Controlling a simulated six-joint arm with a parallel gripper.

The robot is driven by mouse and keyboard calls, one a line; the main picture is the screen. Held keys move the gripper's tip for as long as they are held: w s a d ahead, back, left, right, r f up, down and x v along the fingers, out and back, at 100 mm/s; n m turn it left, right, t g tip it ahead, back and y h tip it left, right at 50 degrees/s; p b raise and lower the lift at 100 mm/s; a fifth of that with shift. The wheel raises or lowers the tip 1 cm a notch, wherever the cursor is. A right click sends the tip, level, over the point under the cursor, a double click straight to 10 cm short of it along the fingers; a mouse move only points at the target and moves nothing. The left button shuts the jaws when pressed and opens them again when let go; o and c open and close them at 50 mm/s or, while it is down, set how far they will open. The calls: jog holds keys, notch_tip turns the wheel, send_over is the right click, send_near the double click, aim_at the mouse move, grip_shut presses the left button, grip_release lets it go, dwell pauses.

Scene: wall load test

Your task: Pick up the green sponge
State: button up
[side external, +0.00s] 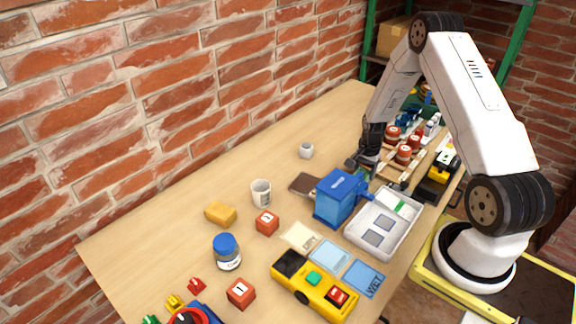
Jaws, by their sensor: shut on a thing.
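My gripper (364,163) is dark and points down at the back of the table, just above and left of the wooden rack. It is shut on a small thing. That thing is mostly hidden by the dark fingers and too small to name for certain; a dull greenish tone shows there. A flat green piece (402,207) lies in the white tray (357,239). I cannot tell from this view whether any of these is the green sponge.
A blue box (336,198) stands in front of my gripper, with a dark brown flat thing (303,185) left of it. The rack (395,172) holds red-and-white jars. A white mug (261,192), yellow sponge-like block (220,213) and blue-lidded jar (227,252) stand left. A brick wall borders the table.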

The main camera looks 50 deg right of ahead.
aim_at(365, 170)
jog(key=shift+r, duration=4.8)
